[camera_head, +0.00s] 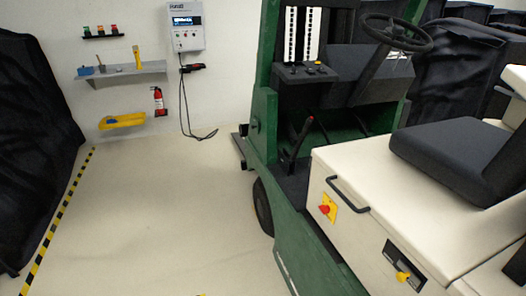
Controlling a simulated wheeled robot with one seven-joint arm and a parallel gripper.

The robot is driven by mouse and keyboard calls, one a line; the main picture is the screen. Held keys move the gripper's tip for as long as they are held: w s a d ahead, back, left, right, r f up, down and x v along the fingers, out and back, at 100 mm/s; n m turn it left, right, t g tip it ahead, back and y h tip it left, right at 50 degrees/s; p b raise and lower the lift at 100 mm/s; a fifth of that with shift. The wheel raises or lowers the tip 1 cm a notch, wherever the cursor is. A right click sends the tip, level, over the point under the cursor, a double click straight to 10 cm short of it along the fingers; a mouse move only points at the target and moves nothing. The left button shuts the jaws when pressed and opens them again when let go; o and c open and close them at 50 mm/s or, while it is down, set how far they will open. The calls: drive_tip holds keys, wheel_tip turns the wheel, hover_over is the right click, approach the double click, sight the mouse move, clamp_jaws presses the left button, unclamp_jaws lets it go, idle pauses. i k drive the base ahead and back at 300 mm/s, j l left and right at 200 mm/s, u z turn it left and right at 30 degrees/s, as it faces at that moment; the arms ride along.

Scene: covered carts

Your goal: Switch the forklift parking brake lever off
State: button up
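The green and cream forklift (300,255) fills the right half of the head view. A dark lever with a red top (304,130) rises at a tilt from its footwell, just left of the cream seat housing (370,175); it looks like the parking brake lever. I cannot tell from this view whether it is on or off. My gripper is not in view.
The cream housing carries a black handle (346,196), a red knob on a yellow plate (324,209) and a yellow knob (403,276). A steering wheel (396,32) and black seat (460,155) are above. The floor (165,220) left of the forklift is clear.

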sight(310, 121)
drive_tip(key=i+j+u, duration=0.2)
drive_tip(key=i+u, duration=0.15)
drive_tip(key=i+j+u, duration=0.1)
drive_tip(key=i+u, duration=0.3)
drive_tip(key=i+z, duration=0.15)
drive_tip(key=i, duration=0.2)
drive_tip(key=i+j+z, duration=0.2)
drive_tip(key=i, duration=0.15)
drive_tip(key=i+j+z, duration=0.2)
drive_tip(key=i+z, duration=0.3)
drive_tip(key=k, duration=0.05)
